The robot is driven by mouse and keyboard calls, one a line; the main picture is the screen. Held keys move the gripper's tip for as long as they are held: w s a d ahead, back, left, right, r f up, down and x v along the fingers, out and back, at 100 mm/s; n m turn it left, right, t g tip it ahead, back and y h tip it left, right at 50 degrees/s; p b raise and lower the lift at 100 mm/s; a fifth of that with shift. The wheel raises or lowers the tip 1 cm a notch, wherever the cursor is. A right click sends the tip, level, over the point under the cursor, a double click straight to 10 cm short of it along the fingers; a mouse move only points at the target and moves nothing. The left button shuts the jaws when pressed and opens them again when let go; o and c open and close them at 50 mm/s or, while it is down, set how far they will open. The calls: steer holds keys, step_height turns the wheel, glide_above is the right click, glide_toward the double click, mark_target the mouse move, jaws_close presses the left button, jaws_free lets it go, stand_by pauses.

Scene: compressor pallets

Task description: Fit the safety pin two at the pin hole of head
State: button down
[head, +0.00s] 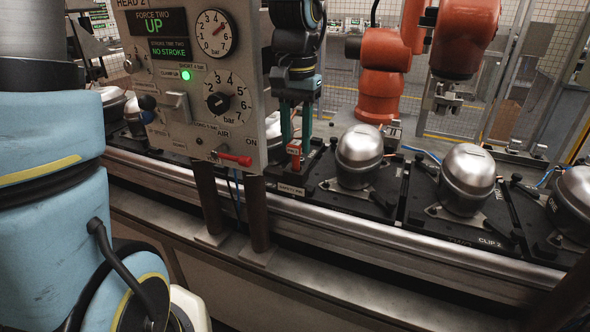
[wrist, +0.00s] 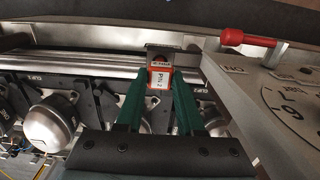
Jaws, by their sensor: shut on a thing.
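My gripper (head: 296,138) points down just right of the HEAD 2 panel (head: 190,75). Its green fingers are shut on safety pin two (head: 294,150), a small red piece with a pale tag. In the wrist view the gripper (wrist: 160,82) holds the pin's red-and-white tag (wrist: 160,80), marked PIN 2, between its fingertips. A grey metal piece (wrist: 160,50) shows right by the tag; I cannot tell whether it touches the pin. A small labelled plate (head: 291,190) lies below the pin in the head view. I cannot make out the pin hole or the pin's shank.
A red-handled lever (head: 235,158) sticks out of the panel close to my gripper, also in the wrist view (wrist: 248,39). Silver compressors (head: 359,150) stand on black pallets along the conveyor rail (head: 400,240). Orange robot arms (head: 383,75) stand behind.

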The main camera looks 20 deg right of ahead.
steer(key=shift+r+p, duration=0.85)
steer(key=shift+r, duration=0.3)
steer(key=shift+r, duration=0.1)
steer(key=shift+r+p, duration=1.3)
steer(key=shift+r, duration=0.1)
steer(key=shift+r+p, duration=0.35)
steer(key=shift+r, duration=1.1)
